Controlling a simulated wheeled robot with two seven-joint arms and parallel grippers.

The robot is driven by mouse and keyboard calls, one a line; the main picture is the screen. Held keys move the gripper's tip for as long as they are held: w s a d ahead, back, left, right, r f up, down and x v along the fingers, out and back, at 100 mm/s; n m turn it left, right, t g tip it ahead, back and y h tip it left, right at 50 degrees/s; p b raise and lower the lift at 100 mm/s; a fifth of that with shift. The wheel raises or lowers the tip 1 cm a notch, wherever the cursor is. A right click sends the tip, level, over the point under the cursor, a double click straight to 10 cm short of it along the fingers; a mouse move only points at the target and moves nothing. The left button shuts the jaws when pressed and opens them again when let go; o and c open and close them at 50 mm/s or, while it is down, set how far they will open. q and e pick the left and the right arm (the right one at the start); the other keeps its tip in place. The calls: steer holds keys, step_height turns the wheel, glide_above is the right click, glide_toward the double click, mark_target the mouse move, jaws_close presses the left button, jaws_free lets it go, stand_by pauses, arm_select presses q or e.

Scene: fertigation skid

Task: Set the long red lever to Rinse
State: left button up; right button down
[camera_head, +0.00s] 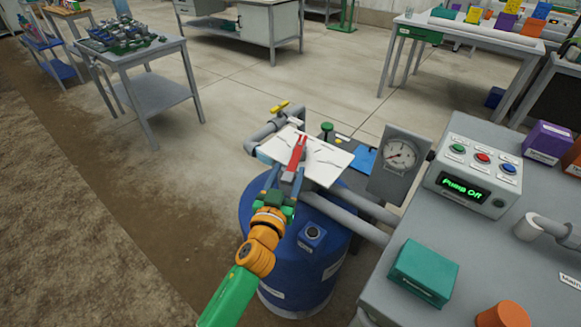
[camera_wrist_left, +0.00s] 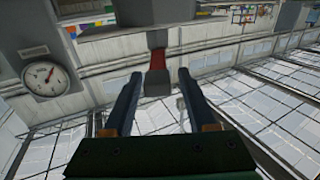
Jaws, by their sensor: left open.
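My left gripper (camera_head: 286,173) is open at the near end of the lever. In the wrist view the two fingers of my left gripper (camera_wrist_left: 160,80) lie on either side of the grey end, with gaps visible. The plate has dark marks, but I cannot read a Rinse label. My right gripper is not in view.
A pressure gauge (camera_head: 401,155) stands right of the plate. A yellow-handled valve (camera_head: 280,107) sits on the pipe behind. The control box (camera_head: 470,178) reads "Pump Off". A teal box (camera_head: 422,272) and an orange cup (camera_head: 503,315) are on the grey bench. Open floor lies left of the tank.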

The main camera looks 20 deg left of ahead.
mark_target(296, 162)
arm_select(q)
steer(key=w, duration=0.2)
steer(key=shift+w+f, duration=0.1)
steer(key=shift+w, duration=0.2)
jaws_close()
stand_by(1.2)
